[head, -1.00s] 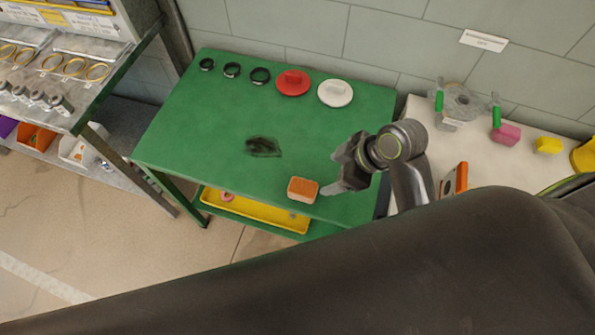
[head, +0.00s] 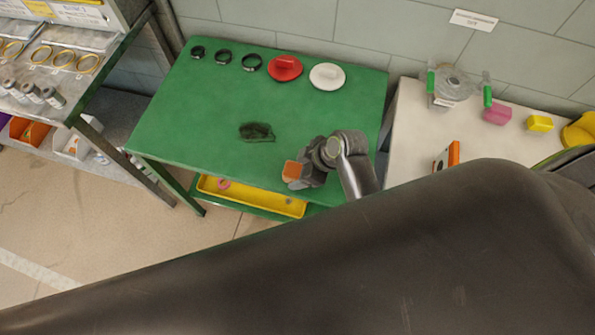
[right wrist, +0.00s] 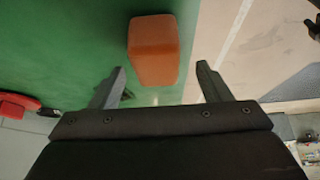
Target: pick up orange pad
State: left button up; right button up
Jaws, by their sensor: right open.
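The orange pad (head: 291,170) is a small block with an orange top near the front edge of the green table (head: 190,125). My right gripper (head: 300,176) is at the pad's right side in the head view and partly covers it. In the right wrist view the orange pad (right wrist: 154,50) lies just ahead of the fingertips, roughly between their lines. The fingers of the right gripper (right wrist: 161,82) are spread apart with nothing between them. My left gripper does not show.
Black rings, a red lid (head: 285,67) and a white lid (head: 327,76) line the table's back. A dark smudge (head: 257,132) marks its middle. A yellow tray (head: 250,198) sits below. A pale bench (head: 412,125) with a valve (head: 455,84) stands at right.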

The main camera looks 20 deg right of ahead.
aim_at(298, 170)
jog(key=shift+x, duration=2)
jog(key=shift+w+d, duration=0.1)
jog(key=shift+d, duration=0.05)
jog(key=shift+c, duration=0.4)
jog(key=c, duration=1)
